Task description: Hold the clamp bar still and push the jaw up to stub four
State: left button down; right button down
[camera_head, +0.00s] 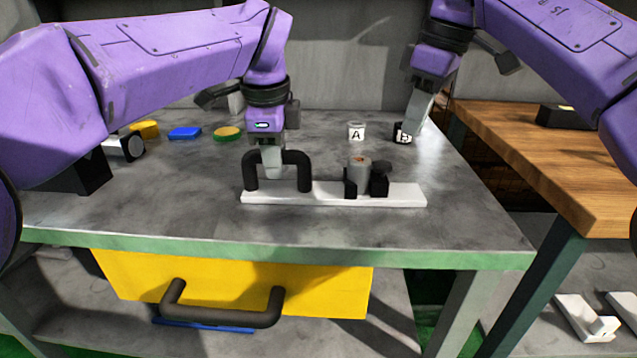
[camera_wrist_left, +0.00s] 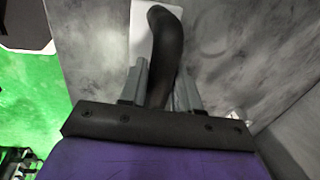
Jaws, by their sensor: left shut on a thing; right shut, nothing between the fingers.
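The clamp bar (camera_head: 405,194) is a long white strip lying on the grey table, with a black arched handle (camera_head: 297,158) at its left end. My left gripper (camera_head: 272,172) is shut on the handle; the left wrist view shows the dark handle (camera_wrist_left: 166,50) between its fingers. A grey cylinder with an orange-brown top (camera_head: 357,172) stands on the bar between a low black block (camera_head: 350,188) and a black jaw with a round knob (camera_head: 380,180). I cannot make out numbered stubs. My right gripper (camera_head: 414,122) is shut and empty, behind and right of the bar.
A white cup marked A (camera_head: 356,131) and a black cup marked B (camera_head: 402,133) stand behind the bar, B right by my right gripper. Yellow (camera_head: 146,128), blue (camera_head: 185,133) and green (camera_head: 227,133) pieces lie back left. The table right of the bar is clear.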

pick_arm(q)
jog(key=shift+a+r, duration=0.1)
jog(key=c, duration=0.7)
grip_release()
jog(key=r, duration=0.4)
jog(key=s+r, duration=0.1)
jog(key=r, duration=0.3)
jog(key=s+r, duration=0.1)
jog(key=r, duration=0.2)
jog(key=shift+s+r, duration=0.2)
jog(key=shift+r, duration=0.2)
